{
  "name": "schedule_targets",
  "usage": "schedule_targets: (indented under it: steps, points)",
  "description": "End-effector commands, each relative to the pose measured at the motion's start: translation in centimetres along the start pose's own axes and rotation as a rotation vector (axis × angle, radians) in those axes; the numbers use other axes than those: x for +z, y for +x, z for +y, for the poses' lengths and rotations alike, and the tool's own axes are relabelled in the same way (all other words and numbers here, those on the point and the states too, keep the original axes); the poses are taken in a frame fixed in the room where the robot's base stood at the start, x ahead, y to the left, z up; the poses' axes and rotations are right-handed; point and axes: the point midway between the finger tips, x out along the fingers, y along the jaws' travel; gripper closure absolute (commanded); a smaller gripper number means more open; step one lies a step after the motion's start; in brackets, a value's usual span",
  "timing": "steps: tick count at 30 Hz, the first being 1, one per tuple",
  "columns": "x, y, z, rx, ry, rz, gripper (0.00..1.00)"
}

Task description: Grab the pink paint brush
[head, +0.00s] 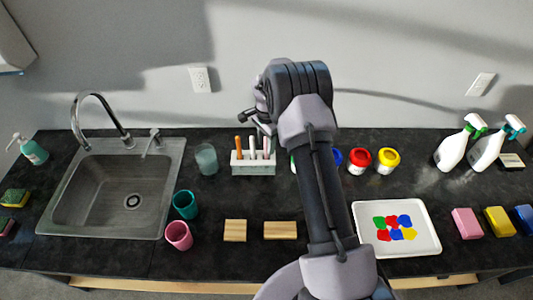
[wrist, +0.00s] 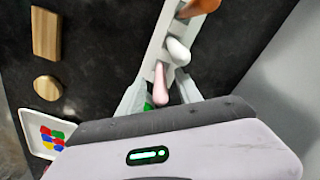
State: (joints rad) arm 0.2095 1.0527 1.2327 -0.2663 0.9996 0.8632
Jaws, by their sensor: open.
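The pink paint brush (wrist: 161,84) stands in a pale brush rack (wrist: 152,58), at the end of the row nearest me in the wrist view. A white brush (wrist: 178,51) and an orange brush (wrist: 198,8) stand beside it. My gripper (wrist: 162,76) is open, with one finger on each side of the pink brush. I cannot tell whether either finger touches it. In the head view the rack (head: 254,168) stands at the back of the counter. My gripper (head: 262,120) is above its right end, partly hidden by my arm.
Blue, red (head: 358,161) and yellow (head: 387,160) paint jars stand right of my arm; green shows behind it. A clear cup (head: 206,159) stands left of the rack. Wooden blocks (head: 281,230) and a paint tray (head: 430,240) lie in front. The wall is close behind.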

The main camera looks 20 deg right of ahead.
Motion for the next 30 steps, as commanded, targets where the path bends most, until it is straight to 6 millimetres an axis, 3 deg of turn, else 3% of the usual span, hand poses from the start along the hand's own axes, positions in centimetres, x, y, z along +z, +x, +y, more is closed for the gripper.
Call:
schedule_targets:
  steps: [3, 9, 15, 16, 25, 30]
  points:
    - [0.1, 2.4, 0.0, 0.001, 0.0, 0.0, 0.59]
    - [0.1, 2.5, 0.0, 0.0, 0.0, 0.001, 0.59]
    - [0.1, 2.5, 0.0, 0.0, 0.0, 0.001, 0.98]
    - [0.1, 2.5, 0.0, 0.0, 0.0, 0.001, 1.0]
    - [0.0, 2.3, 0.0, 0.0, 0.0, 0.001, 1.0]
    - [0.0, -1.2, -0.1, -0.003, 0.001, 0.002, 1.0]
